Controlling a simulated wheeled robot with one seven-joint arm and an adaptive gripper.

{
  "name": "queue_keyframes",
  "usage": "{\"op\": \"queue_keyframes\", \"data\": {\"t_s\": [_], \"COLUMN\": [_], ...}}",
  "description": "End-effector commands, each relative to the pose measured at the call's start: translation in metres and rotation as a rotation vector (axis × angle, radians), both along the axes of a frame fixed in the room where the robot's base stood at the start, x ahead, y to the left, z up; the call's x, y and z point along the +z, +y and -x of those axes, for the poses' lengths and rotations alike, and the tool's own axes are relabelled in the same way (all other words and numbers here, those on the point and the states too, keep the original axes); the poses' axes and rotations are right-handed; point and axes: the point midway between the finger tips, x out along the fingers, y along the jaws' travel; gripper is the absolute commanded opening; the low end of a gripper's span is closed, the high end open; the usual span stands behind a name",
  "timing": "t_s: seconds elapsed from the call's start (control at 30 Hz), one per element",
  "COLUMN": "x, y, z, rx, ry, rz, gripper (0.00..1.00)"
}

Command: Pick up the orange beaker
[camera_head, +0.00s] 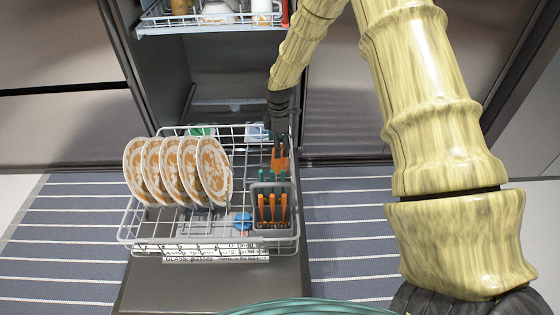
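A small orange thing (280,161), which looks like the orange beaker, shows at the right back of the pulled-out lower dishwasher rack (182,247). It sits just behind the grey cutlery basket (272,226). My gripper (279,143) points down right above it, at the end of my yellow wood-patterned arm. The dark fingers are small and overlap the top of the orange thing. I cannot tell whether they touch it, or whether they are open or shut. The lower part of the orange thing is partly hidden by the basket and its cutlery.
Several brown-and-white plates (178,170) stand on the rack's left. The basket holds orange-handled cutlery (272,207) and green pieces. A blue item (242,221) lies beside it. The upper rack (215,22) holds dishes above. The striped runner (65,235) is clear on both sides.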

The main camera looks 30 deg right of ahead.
Motion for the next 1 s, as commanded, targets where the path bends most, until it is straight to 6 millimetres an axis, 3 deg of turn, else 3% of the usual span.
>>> {"op": "queue_keyframes", "data": {"t_s": [0.2, 0.53, 0.8, 1.0], "x": [-0.028, -0.031, -0.031, -0.031], "y": [-0.001, -0.001, -0.001, -0.001], "z": [0.001, 0.001, 0.001, 0.001], "rx": [0.001, 0.0, 0.0, 0.0], "ry": [0.0, -0.001, 0.0, 0.0], "rz": [0.0, 0.0, 0.0, 0.0], "gripper": [0.75, 0.75, 0.28, 0.28]}}
